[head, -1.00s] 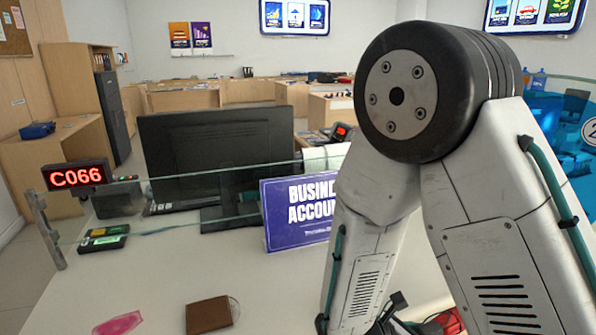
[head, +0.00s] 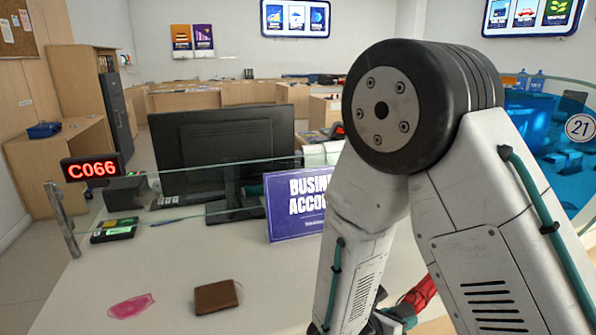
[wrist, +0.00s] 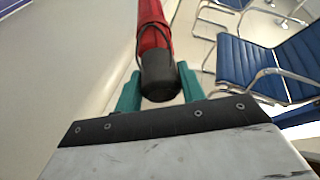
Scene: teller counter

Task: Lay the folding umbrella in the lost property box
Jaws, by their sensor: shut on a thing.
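The folding umbrella (wrist: 153,22) is red with a black end and a dark strap loop. In the wrist view it points away from me between the teal fingers of my gripper (wrist: 159,90), which is shut on it near the black end. In the head view the red umbrella (head: 421,291) shows at the lower right beside my arm, above the counter's right side. My gripper is mostly hidden there by my arm. I see no lost property box in either view.
On the counter (head: 170,265) lie a brown wallet (head: 216,296) and a pink item (head: 131,306). Blue chairs (wrist: 270,65) stand beyond the counter edge.

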